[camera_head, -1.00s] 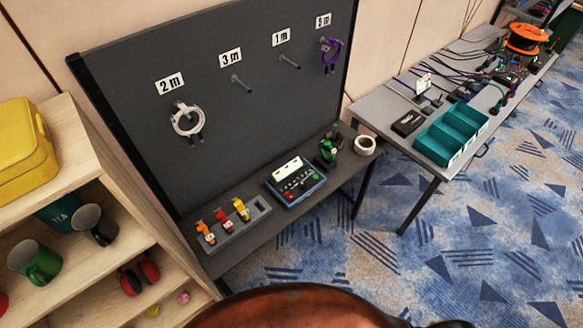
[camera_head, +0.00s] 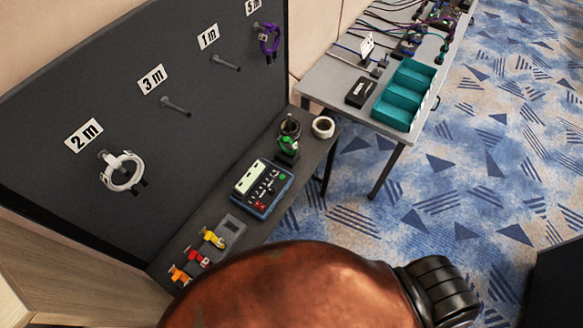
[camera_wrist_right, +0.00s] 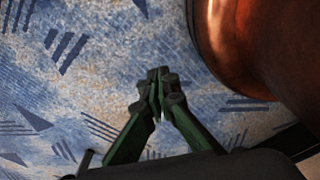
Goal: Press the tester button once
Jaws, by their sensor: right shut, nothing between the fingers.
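The tester (camera_head: 262,188) is a dark blue box with a pale display and several small buttons, among them a red one (camera_head: 262,205) and a green one (camera_head: 282,176). It sits on the dark bench below the pegboard in the head view. My right gripper (camera_wrist_right: 159,76) shows in the right wrist view only. Its green fingers are shut with nothing between them, over the blue carpet and apart from the bench. The tester is not in the wrist view. My left gripper is in neither view.
A coiled white cable (camera_head: 122,172) hangs on the pegboard (camera_head: 60,195). A teal bin (camera_head: 405,97) is on the grey table.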

